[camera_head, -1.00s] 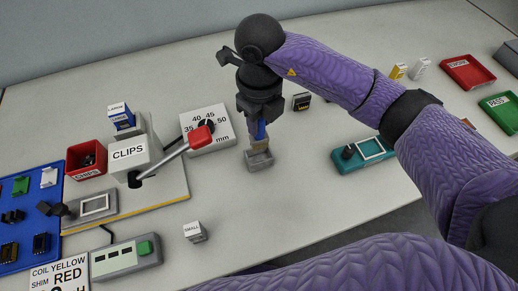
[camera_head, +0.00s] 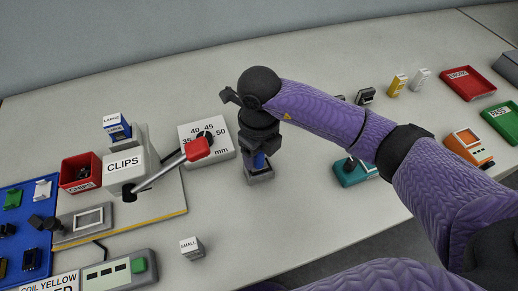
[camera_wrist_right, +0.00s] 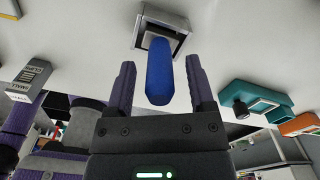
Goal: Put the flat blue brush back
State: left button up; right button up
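The flat blue brush (camera_wrist_right: 158,75) stands in a small square grey holder (camera_wrist_right: 150,15), its lower end hidden inside. In the head view the blue handle (camera_head: 259,161) shows just above the holder (camera_head: 261,178). My right gripper (camera_wrist_right: 160,66) is directly over the holder, pointing down, with one finger on each side of the handle. In the right wrist view there is a clear gap between each finger and the handle, so the gripper is open. My left gripper is not in view.
Left of the holder stand a clips press (camera_head: 125,170) with a red-knobbed lever (camera_head: 197,149) and a white gauge block (camera_head: 222,131). A teal device (camera_head: 352,172) is to the right. Table around the holder is clear.

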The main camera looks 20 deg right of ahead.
jog(key=shift+r, duration=0.35)
notch_tip(320, 180, up, 12)
jog(key=p, duration=0.2)
jog(key=shift+f+p, duration=0.15)
jog(key=shift+p, duration=0.2)
jog(key=shift+f, duration=0.1)
